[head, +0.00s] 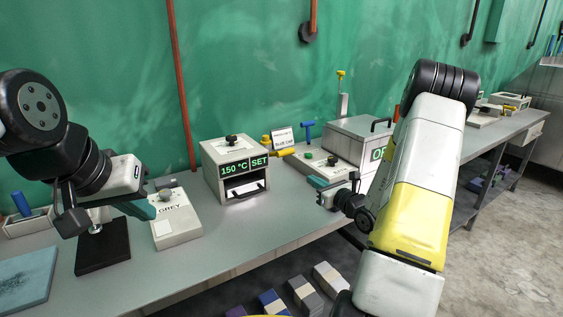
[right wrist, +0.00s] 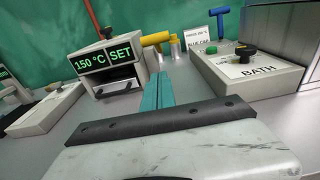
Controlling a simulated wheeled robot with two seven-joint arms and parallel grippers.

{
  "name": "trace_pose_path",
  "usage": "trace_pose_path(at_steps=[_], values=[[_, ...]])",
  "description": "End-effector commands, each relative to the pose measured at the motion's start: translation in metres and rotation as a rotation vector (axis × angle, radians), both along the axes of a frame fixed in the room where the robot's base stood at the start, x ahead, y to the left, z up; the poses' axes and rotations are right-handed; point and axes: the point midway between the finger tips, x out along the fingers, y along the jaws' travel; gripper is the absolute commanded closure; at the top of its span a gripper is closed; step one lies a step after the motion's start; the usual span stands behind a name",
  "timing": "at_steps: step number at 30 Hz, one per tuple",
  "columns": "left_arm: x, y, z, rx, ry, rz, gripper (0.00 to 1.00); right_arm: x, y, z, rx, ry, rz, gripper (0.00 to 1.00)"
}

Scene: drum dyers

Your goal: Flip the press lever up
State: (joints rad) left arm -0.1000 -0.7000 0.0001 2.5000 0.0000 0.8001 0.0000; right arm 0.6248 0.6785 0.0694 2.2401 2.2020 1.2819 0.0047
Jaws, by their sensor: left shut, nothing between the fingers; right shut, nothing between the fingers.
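No part in view is labelled as the press lever. A yellow bar-like part (head: 284,151) lies behind and to the right of the white box with the green "150 °C SET" display (head: 228,175); it also shows in the right wrist view (right wrist: 157,39). A blue T-shaped handle (head: 308,131) stands upright right of it. My right gripper (head: 317,182) is shut and empty, its teal fingers in front of and right of the display box, apart from the yellow part. My left gripper (head: 142,208) is shut and empty beside the box marked "GREY" (head: 178,226).
A "BATH" control box (right wrist: 247,72) and a large lidded box (head: 352,146) stand close on the right. A small sign (head: 282,138) stands behind. A black plate (head: 104,257) and blue-grey slab (head: 25,281) lie at left. The bench front between the grippers is clear.

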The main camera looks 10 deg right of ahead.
Motion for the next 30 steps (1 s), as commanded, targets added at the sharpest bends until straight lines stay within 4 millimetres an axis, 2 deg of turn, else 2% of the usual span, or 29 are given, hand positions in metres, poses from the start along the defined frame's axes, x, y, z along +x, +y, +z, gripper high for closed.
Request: trace_pose_path(at_steps=[4, 8, 19, 24, 30], values=[[0.000, 0.000, 0.000, 0.000, 0.000, 0.000, 1.00, 0.005, 0.003, 0.000, 0.000, -0.001, 0.002, 1.00], [0.000, 0.000, 0.000, 0.000, 0.000, 0.000, 1.00, 0.021, 0.009, -0.001, 0.000, -0.001, 0.005, 1.00], [0.000, 0.000, 0.000, 0.000, 0.000, 0.000, 1.00, 0.094, 0.036, -0.006, 0.000, -0.002, 0.004, 1.00], [0.000, 0.000, 0.000, 0.000, 0.000, 0.000, 1.00, 0.112, 0.042, 0.011, -0.002, -0.003, 0.002, 1.00], [0.000, 0.000, 0.000, 0.000, 0.000, 0.000, 1.00, 0.121, 0.045, 0.020, -0.001, -0.002, 0.003, 1.00]])
